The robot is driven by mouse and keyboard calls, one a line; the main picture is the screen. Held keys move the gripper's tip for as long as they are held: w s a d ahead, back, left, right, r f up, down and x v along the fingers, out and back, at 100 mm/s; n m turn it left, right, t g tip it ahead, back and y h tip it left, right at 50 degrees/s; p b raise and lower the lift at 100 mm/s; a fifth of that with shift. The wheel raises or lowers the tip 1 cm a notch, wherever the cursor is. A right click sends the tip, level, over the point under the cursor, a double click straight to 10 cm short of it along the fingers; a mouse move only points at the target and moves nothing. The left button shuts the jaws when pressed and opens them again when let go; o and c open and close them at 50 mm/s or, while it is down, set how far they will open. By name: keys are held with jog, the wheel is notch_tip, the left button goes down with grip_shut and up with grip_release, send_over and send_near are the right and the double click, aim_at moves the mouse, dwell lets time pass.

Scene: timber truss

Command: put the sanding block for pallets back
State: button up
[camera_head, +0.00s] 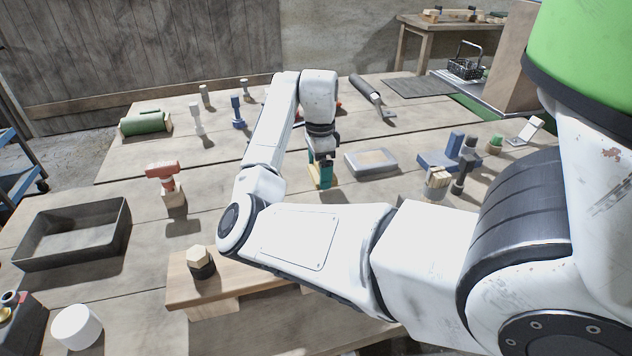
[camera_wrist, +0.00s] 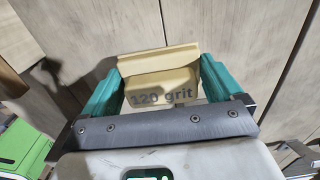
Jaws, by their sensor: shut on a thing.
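A cream-yellow sanding block (camera_wrist: 158,77) marked "120 grit" sits between the two teal fingers in the wrist view. My gripper (camera_wrist: 160,88) is shut on it. In the head view my gripper (camera_head: 322,172) points down over the middle of the timber table, left of a shallow grey tray. Only a little yellow of the block shows there beside the fingers. I cannot tell whether the block touches the table top.
The shallow grey tray (camera_head: 373,161) is close on the right. A blue holder (camera_head: 438,161) and a cup of sticks (camera_head: 437,182) stand further right. A large dark bin (camera_head: 72,233), a red-topped tool (camera_head: 163,172) and a green roll (camera_head: 145,123) are at left.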

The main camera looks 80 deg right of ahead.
aim_at(316, 170)
jog(key=shift+w+d+f, duration=0.35)
jog(key=shift+w+f, duration=0.15)
jog(key=shift+f, duration=1.7)
jog(key=shift+f, duration=0.15)
jog(key=o, duration=0.7)
jog(key=shift+c, duration=0.2)
notch_tip(316, 170, up, 12)
jog(key=shift+r+p, duration=0.15)
jog(key=shift+p, duration=0.15)
